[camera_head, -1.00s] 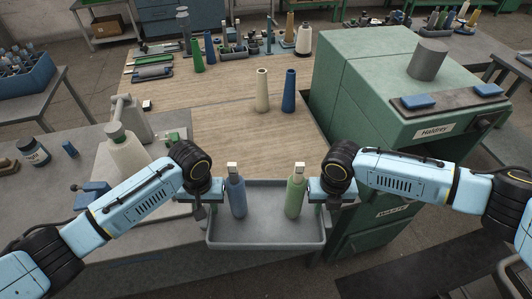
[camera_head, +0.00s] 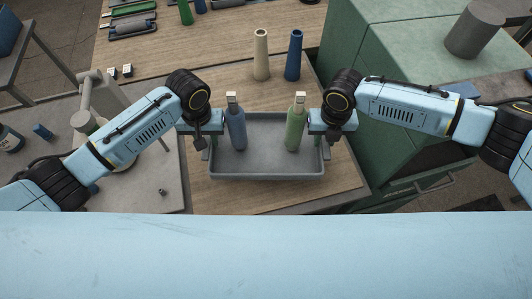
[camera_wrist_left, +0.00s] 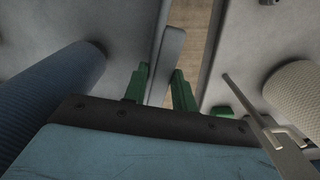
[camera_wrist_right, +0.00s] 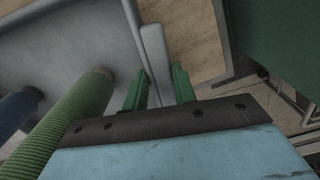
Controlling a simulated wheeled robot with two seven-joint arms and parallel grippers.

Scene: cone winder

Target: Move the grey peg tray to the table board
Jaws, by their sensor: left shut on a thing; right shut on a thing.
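The grey peg tray (camera_head: 265,170) is over the front part of the wooden table board (camera_head: 285,199), level; I cannot tell whether it touches the board. A blue cone (camera_head: 236,128) stands in its left side and a green cone (camera_head: 296,127) in its right side. My left gripper (camera_head: 208,147) is shut on the tray's left wall; its green fingers (camera_wrist_left: 160,82) straddle the rim in the left wrist view. My right gripper (camera_head: 325,143) is shut on the right wall; its fingers (camera_wrist_right: 157,84) straddle the rim in the right wrist view.
A cream cone (camera_head: 261,54) and a dark blue cone (camera_head: 293,56) stand on the board behind the tray. The green machine (camera_head: 385,50) is close on the right. A grey side table (camera_head: 150,190) is at the left. Bare board lies between tray and cones.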

